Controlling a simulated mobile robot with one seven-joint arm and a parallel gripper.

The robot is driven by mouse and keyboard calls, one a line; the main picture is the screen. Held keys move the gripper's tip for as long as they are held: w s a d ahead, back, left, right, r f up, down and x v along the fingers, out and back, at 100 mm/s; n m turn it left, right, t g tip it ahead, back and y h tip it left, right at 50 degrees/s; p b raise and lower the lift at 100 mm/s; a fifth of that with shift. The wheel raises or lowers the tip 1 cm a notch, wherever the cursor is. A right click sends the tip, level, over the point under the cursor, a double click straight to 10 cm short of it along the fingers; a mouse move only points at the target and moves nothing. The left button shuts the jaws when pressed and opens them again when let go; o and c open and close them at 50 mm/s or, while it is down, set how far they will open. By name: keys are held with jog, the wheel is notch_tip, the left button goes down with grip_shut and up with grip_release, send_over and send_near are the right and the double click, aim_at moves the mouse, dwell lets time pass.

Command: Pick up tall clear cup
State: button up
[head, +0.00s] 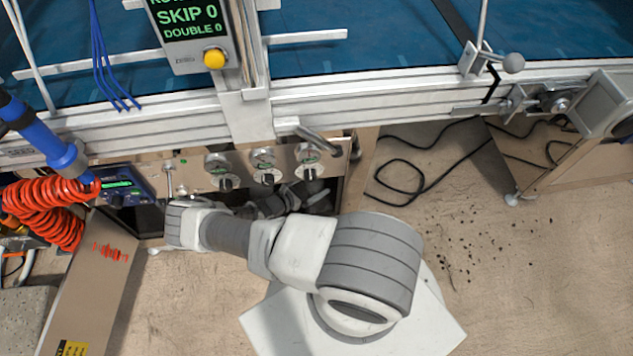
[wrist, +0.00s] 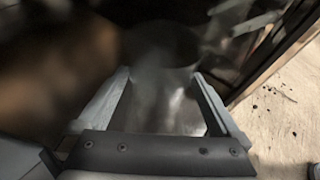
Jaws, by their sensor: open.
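My gripper (wrist: 161,74) is open in the wrist view, with its two fingers apart on either side of a blurred, greyish, see-through shape. This shape has a rounded dark top and may be the tall clear cup (wrist: 160,48), but I cannot tell for sure. Whether the fingers touch it is not clear. In the head view no cup shows. My forearm reaches in under the front panel there, and my fingers cannot be made out.
The seeder's metal rail (head: 400,95) and knobbed panel (head: 240,172) hang over my arm. A coiled red hose (head: 45,208) is at left. A black cable (head: 400,185) lies on the floor at right. Dark crumbs (head: 475,245) lie on otherwise open floor.

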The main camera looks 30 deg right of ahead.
jog(key=shift+w+d+f, duration=0.1)
jog(key=shift+d+f, duration=0.15)
jog(key=shift+d, duration=0.3)
jog(key=c, duration=1.4)
jog(key=shift+r, duration=0.1)
